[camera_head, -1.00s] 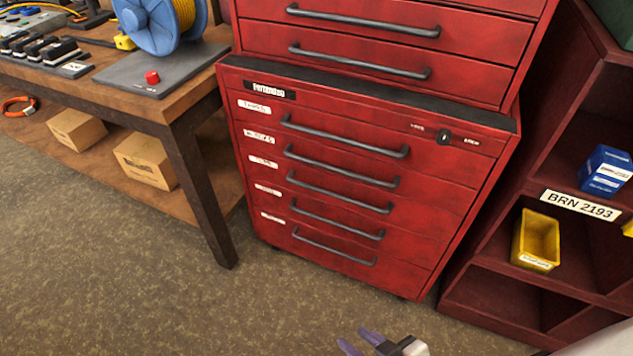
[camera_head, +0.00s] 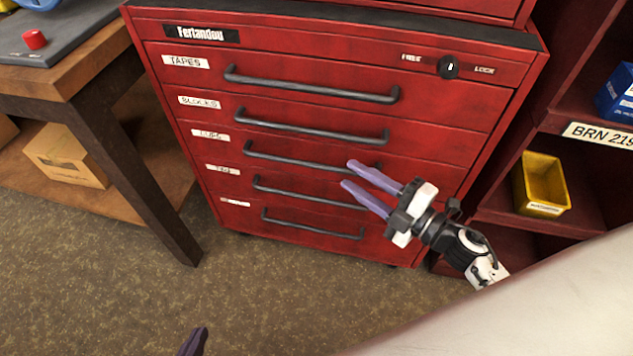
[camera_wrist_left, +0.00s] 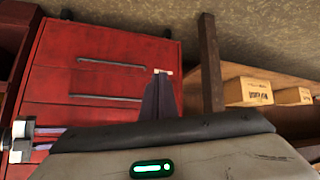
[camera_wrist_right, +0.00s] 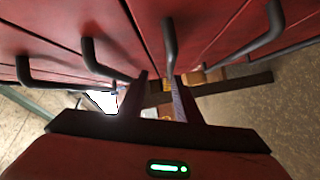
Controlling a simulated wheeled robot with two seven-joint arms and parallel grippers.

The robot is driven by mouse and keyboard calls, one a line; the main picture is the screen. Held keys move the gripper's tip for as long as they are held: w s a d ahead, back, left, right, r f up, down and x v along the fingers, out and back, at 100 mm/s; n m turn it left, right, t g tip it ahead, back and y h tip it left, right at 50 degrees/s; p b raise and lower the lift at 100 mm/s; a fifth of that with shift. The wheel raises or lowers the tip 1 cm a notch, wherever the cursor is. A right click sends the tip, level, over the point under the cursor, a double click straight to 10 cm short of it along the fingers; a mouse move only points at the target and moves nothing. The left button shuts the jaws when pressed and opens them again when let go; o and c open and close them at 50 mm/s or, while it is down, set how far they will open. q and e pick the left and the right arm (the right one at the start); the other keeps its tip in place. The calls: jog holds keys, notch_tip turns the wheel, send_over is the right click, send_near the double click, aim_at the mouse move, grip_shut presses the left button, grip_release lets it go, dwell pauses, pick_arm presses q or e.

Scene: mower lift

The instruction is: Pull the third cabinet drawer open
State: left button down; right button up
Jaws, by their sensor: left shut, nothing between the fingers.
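The red cabinet (camera_head: 430,190) stands ahead with its drawers flush shut. The third drawer down has a small white label (camera_head: 209,135), blurred, and a dark bar handle (camera_head: 290,158). My right gripper (camera_head: 347,173) is open in front of the right part of this handle, one finger overlapping it in the head view. In the right wrist view a handle (camera_wrist_right: 168,50) shows just beyond and between the open fingers (camera_wrist_right: 160,95); contact cannot be told. My left gripper (camera_head: 193,342) is low at the bottom edge, shut and empty, apart from the cabinet; its fingers also show in the left wrist view (camera_wrist_left: 159,98).
A wooden workbench (camera_head: 95,75) with a dark leg stands left of the cabinet, with a cardboard box (camera_head: 65,155) on its lower shelf. A dark red shelf unit with a yellow bin (camera_head: 541,183) stands at right. The floor (camera_head: 100,290) in front is clear.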

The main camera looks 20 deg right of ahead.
aim_at(323, 169)
jog(key=w+a+n, duration=0.1)
jog(key=w+a, duration=0.1)
jog(key=w, duration=0.1)
jog(key=w+a+f+n+g+y+b, duration=0.1)
jog(key=w+a, duration=0.1)
jog(key=w+a+f+n, duration=0.1)
jog(key=w+a, duration=0.1)
jog(key=w, duration=0.1)
jog(key=shift+w+f+y+b, duration=0.2)
jog(key=shift+w+y+b, duration=0.1)
jog(key=shift+w+b, duration=0.05)
grip_shut()
